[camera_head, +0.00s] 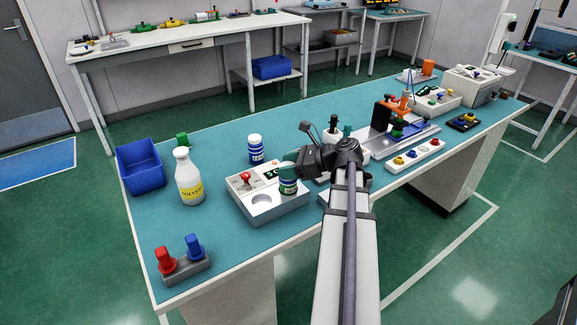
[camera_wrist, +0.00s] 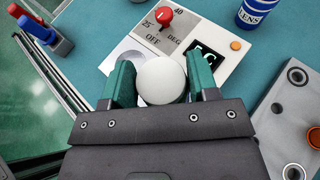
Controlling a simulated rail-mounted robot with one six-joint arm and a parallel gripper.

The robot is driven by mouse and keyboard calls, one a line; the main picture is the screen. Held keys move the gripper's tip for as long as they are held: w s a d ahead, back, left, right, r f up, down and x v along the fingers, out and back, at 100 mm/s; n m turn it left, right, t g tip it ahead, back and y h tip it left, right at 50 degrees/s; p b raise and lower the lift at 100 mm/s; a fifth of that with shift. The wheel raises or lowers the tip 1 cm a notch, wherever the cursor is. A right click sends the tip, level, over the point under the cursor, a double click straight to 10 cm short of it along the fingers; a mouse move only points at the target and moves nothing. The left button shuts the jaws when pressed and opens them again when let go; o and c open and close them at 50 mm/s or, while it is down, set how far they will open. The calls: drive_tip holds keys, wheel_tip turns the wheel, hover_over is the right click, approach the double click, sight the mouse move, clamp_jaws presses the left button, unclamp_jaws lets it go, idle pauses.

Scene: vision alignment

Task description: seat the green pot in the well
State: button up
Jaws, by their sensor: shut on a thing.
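The green pot (camera_head: 288,187) is held upright by my gripper (camera_head: 288,170) over the right part of a pale grey device (camera_head: 262,217). In the wrist view its round white lid (camera_wrist: 161,82) sits between my two green fingers, which are shut on it. The well (camera_head: 262,199) is a round recess in the device's top, to the left of the pot. In the wrist view the well (camera_wrist: 126,56) is partly hidden behind my left finger. The pot's base and any gap below it are hard to make out.
A red knob (camera_wrist: 158,19) stands on the device beside a small dark display (camera_wrist: 205,62). A blue-labelled bottle (camera_head: 256,149) stands behind the device; a solvent bottle (camera_head: 189,178) and blue bin (camera_head: 140,166) are left. A block with red and blue handles (camera_head: 186,267) lies front left.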

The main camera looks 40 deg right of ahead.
drive_tip(key=o, duration=1.3)
drive_tip(key=shift+o, duration=0.7)
drive_tip(key=shift+o, duration=1)
wheel_tip(320, 180, up, 7)
drive_tip(key=p, duration=0.7)
